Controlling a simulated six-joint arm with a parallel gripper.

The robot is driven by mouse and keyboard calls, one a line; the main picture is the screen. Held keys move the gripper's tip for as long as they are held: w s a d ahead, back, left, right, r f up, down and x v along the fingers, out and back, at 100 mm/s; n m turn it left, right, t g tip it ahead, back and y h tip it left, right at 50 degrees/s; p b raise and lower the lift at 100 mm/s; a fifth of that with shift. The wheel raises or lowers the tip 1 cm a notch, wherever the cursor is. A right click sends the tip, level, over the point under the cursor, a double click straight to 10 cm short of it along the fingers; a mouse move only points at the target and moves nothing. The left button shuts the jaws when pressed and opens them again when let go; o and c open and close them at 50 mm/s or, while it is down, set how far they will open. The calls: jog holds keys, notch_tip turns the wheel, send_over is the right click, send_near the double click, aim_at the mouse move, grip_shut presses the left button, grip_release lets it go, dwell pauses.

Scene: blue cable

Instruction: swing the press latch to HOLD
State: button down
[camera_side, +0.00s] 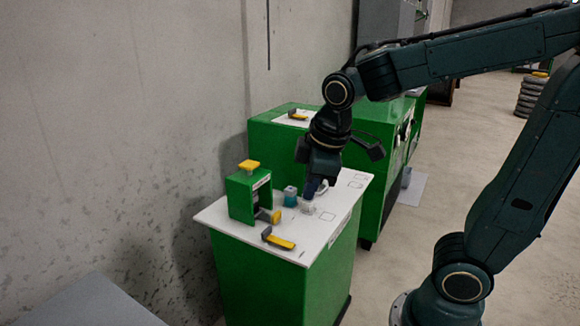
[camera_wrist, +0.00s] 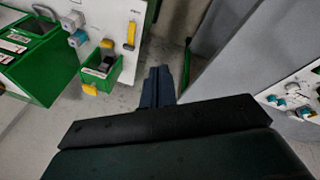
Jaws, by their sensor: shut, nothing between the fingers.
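The press is a small green box-shaped frame (camera_side: 241,197) with a yellow knob (camera_side: 249,166) on top, standing on the white bench top. A yellow lever with a grey end (camera_side: 280,242) lies flat in front of it; I take this for the latch, and I cannot read its marks. In the wrist view the green frame (camera_wrist: 97,72) and a yellow lever (camera_wrist: 131,35) are left of my fingers. My gripper (camera_side: 313,192) is low over the bench top, right of the press and apart from the lever. Its fingers (camera_wrist: 158,75) are together and empty.
A teal block (camera_side: 290,197) stands between the press and my gripper. A small pale item (camera_side: 307,208) sits just below my fingertips. A second green cabinet (camera_side: 385,140) stands behind. The concrete wall (camera_side: 120,130) is to the left. The white top's right side is mostly clear.

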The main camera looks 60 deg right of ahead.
aim_at(278, 239)
jog(key=w+f+n+g+h, duration=0.3)
jog(key=w+f+n, duration=0.8)
jog(key=w+f, duration=0.3)
jog(key=shift+d+f+n, duration=0.25)
jog(key=shift+f+n, duration=0.15)
jog(key=shift+f, duration=1.05)
jog(key=shift+s+f, duration=0.1)
jog(key=x, duration=0.3)
jog(key=d+x, duration=0.1)
jog(key=x, duration=0.3)
jog(key=d+r+x, duration=0.1)
jog(key=x, duration=0.2)
jog(key=shift+s+d+f, duration=0.15)
jog(key=shift+d+f, duration=0.1)
jog(key=shift+f, duration=0.15)
jog(key=shift+d, duration=0.85)
